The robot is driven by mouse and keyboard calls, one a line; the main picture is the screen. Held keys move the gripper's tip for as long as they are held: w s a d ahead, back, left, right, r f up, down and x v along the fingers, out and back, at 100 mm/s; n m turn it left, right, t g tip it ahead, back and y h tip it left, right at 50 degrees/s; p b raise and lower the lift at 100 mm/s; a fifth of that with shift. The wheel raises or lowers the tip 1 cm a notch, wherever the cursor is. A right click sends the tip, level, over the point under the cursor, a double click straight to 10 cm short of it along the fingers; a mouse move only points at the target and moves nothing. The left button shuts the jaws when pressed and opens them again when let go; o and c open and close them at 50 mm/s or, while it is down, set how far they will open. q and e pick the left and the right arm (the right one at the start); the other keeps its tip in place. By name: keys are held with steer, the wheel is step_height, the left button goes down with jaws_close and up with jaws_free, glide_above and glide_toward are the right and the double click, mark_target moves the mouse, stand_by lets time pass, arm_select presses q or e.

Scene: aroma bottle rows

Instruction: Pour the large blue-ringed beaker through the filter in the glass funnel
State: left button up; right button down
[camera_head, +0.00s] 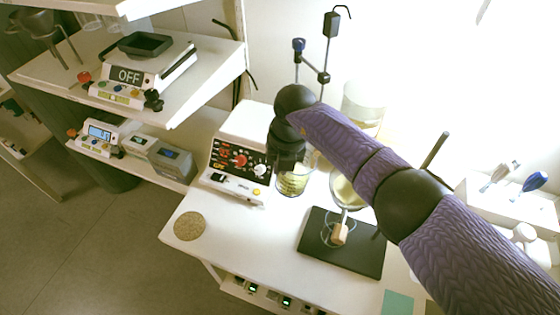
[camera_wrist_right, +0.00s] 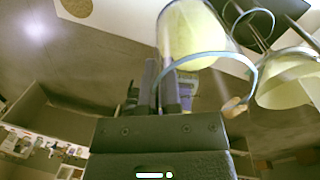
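The large beaker (camera_head: 293,184) holds pale yellow contents and sits right below my right gripper (camera_head: 288,160) in the head view. In the right wrist view the beaker (camera_wrist_right: 193,35) shows its yellow contents, with a blue band curving close by. My right gripper's fingers (camera_wrist_right: 161,88) are close together at the beaker's wall and appear shut on it. Whether the beaker touches the table is unclear. The glass funnel (camera_head: 347,190) with a pale filter stands to the right, above a clear vessel (camera_head: 327,238) on a black mat (camera_head: 362,254). My left gripper is out of view.
A control box (camera_head: 240,150) with a red knob stands left of the beaker. A large glass container (camera_head: 364,102) and stand rods (camera_head: 325,75) are behind. A round cork-like pad (camera_head: 189,226) lies at the table's front left. The table between pad and mat is mostly clear.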

steer(key=shift+s+d+r+y+p, duration=0.1)
steer(key=shift+d+r+y+p, duration=0.2)
steer(key=shift+p, duration=0.6)
steer(key=shift+s+d+r+y+p, duration=0.1)
steer(key=shift+d+r+y+p, duration=0.3)
steer(key=shift+p, duration=0.55)
steer(key=shift+d+r+t+y+p, duration=0.1)
steer(key=shift+d+t+y+p, duration=0.2)
steer(key=shift+d+y+p, duration=0.15)
steer(key=shift+s+d+r+y+p, duration=0.1)
steer(key=shift+r+y+p, duration=0.1)
steer(key=shift+r+p, duration=0.25)
steer(key=shift+s+d+r+y+p, duration=0.1)
steer(key=shift+r+y+p, duration=0.05)
steer(key=shift+r+p, duration=0.25)
